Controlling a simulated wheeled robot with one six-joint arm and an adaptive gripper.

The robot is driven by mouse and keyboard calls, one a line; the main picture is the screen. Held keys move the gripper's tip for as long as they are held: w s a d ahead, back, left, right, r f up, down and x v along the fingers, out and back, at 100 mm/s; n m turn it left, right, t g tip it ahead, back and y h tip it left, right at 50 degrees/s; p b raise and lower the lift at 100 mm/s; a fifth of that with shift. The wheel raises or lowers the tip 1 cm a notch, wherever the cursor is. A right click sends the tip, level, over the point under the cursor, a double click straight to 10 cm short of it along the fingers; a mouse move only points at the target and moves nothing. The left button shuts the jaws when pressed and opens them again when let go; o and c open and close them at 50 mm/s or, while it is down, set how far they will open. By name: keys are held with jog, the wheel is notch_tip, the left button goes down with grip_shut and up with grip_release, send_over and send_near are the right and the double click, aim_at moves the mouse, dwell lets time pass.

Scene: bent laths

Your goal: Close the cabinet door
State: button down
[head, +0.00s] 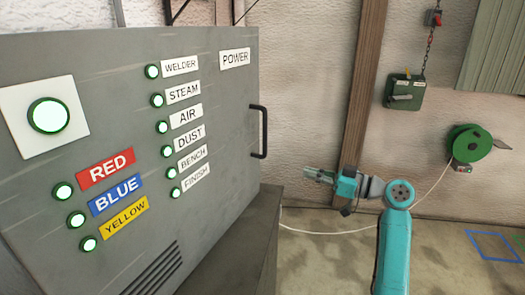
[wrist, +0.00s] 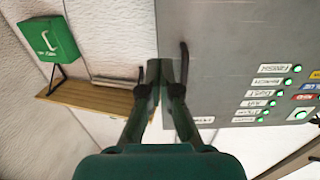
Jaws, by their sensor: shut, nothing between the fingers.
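The cabinet door (head: 215,110) is a large grey panel with lit green buttons and labels, filling the left of the head view. Its black handle (head: 264,132) stands near the right edge. I cannot tell from these views whether the door is ajar. My gripper (head: 308,173) is to the right of the handle and a little lower in the picture, shut and empty. In the wrist view, the shut fingertips (wrist: 160,68) show over the edge of the door (wrist: 210,55), just left of the handle (wrist: 184,65). I cannot tell whether they touch the door.
A grey base (head: 235,245) stands below the panel. On the wall are a wooden post (head: 362,80), a green switch box (head: 404,93) and a green cable reel (head: 470,141). The wrist view shows a green box (wrist: 48,38) and a wooden shelf (wrist: 85,95). Floor at right is clear.

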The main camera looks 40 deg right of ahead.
aim_at(258, 161)
jog(key=x, duration=1.4)
jog(key=shift+s+a, duration=0.15)
jog(key=shift+a, duration=0.15)
